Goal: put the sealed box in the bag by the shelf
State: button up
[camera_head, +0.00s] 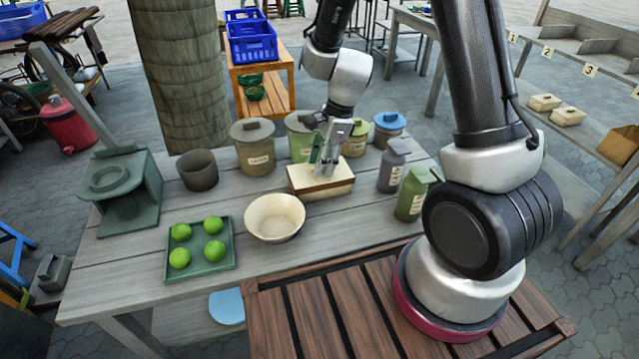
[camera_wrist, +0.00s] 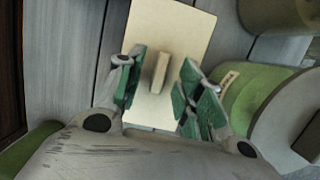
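A box (camera_head: 322,187) with a cream lid and pale wooden sides sits on the grey plank table, behind and right of a cream bowl. My gripper (camera_head: 328,160) is right over it, pointing down. In the wrist view the lid (camera_wrist: 185,30) has a raised handle bar (camera_wrist: 160,72) in its middle. The green-padded fingers (camera_wrist: 158,88) are apart on either side of the bar, with gaps showing, so my gripper is open and empty. A brown open-topped thing (camera_head: 620,146) at the right edge by the numbered shelf may be the bag; it is partly cut off.
Lidded jars (camera_head: 252,148) stand close behind the box, and grey and green bottles (camera_head: 392,168) to its right. The cream bowl (camera_head: 274,218) and a green tray (camera_head: 228,262) with limes are in front and left. Small cream boxes (camera_head: 567,117) lie by the numbered shelf (camera_head: 560,48).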

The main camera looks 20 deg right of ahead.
grip_shut()
dwell(0.3)
